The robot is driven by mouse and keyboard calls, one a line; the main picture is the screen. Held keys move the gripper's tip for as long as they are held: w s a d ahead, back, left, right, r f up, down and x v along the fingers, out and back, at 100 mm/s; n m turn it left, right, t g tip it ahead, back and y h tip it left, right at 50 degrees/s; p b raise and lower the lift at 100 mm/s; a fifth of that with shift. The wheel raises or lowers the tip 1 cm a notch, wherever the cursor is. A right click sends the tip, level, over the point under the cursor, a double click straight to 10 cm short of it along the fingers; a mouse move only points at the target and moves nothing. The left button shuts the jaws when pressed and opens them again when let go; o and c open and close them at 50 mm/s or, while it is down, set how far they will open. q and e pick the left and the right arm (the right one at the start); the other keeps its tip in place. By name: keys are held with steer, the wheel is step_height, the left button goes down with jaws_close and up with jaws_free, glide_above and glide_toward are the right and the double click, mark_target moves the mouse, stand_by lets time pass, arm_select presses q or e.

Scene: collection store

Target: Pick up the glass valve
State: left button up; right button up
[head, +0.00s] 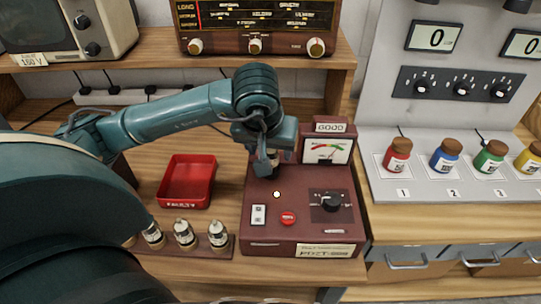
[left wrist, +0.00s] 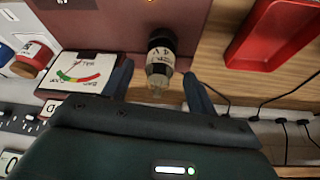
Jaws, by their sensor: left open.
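A glass valve (left wrist: 160,48) with a dark, labelled body and a clear glass tip stands at the maroon tester (head: 262,222). In the left wrist view it lies between my two fingers, with a gap visible on at least the right side. My left gripper (head: 264,170) is open above the back of the tester, left of its meter. In the head view the gripper mostly hides this valve. Several other glass valves (head: 184,234) stand in a wooden rack (head: 222,251) left of the tester. My right gripper is not in view.
A red tray (head: 187,182) lies left of the tester. The meter (head: 326,151) under a GOOD sign (head: 330,127) rises close beside my gripper. A shelf with a radio (head: 258,28) is behind. Coloured jars (head: 398,156) stand on the right bench.

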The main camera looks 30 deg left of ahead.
arm_select(q)
steer(key=shift+x, duration=1.45)
steer(key=shift+d, duration=0.1)
steer(key=shift+c, duration=0.4)
steer(key=c, duration=1)
steer(key=shift+r, duration=0.15)
